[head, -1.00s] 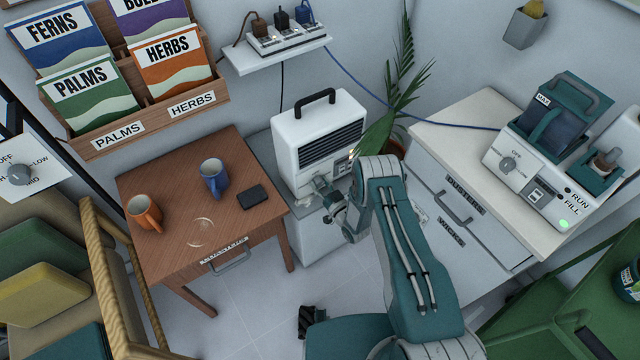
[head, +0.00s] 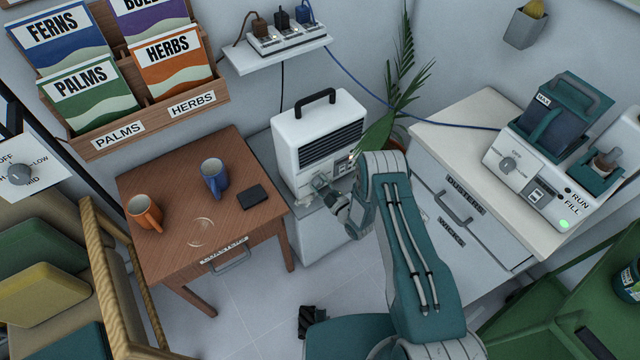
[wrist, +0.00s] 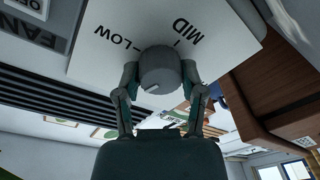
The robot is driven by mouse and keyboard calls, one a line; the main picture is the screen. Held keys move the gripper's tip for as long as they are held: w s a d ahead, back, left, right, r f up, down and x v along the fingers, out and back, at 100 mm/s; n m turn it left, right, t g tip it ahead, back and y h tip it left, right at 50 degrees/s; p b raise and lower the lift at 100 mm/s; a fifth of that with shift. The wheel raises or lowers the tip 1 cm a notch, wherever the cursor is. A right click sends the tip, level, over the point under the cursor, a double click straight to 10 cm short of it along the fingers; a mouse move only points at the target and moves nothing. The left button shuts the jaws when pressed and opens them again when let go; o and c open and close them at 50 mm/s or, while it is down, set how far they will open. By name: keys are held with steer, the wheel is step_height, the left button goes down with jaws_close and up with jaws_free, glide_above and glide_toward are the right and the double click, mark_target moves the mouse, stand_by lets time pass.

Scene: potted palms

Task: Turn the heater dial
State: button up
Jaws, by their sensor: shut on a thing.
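The heater (head: 318,128) is a white box with a dark grille and black top handle, on a grey cabinet beside the wooden table. In the wrist view its grey round dial (wrist: 160,70) sits on a white plate (wrist: 110,30) with LOW and MID printed beside it. A light pointer mark shows on the dial's lower-left face. My gripper (wrist: 162,82) is shut on the dial, one finger on each side. In the head view my gripper (head: 322,184) is at the heater's lower front and hides the dial.
The wooden table (head: 165,180) holds an orange mug (head: 145,212), a blue mug (head: 213,177) and a dark flat object (head: 251,197). A potted palm (head: 395,100) stands right of the heater. A panel with another dial (head: 19,174) is at the left edge.

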steer(key=shift+s+f+n+g, duration=0.1)
steer(key=shift+f+n+g, duration=0.05)
steer(key=shift+n, duration=0.65)
steer(key=shift+s+f+n+g, duration=0.1)
steer(key=shift+f+n+g, duration=0.05)
steer(key=shift+n, duration=0.65)
steer(key=o, duration=1.1)
steer(key=shift+o, duration=0.2)
steer(key=shift+a+r, duration=0.1)
steer(key=shift+w, duration=0.15)
steer(key=shift+r, duration=0.1)
steer(key=v, duration=1.2)
steer(key=shift+f, duration=0.25)
steer(key=shift+r, duration=0.1)
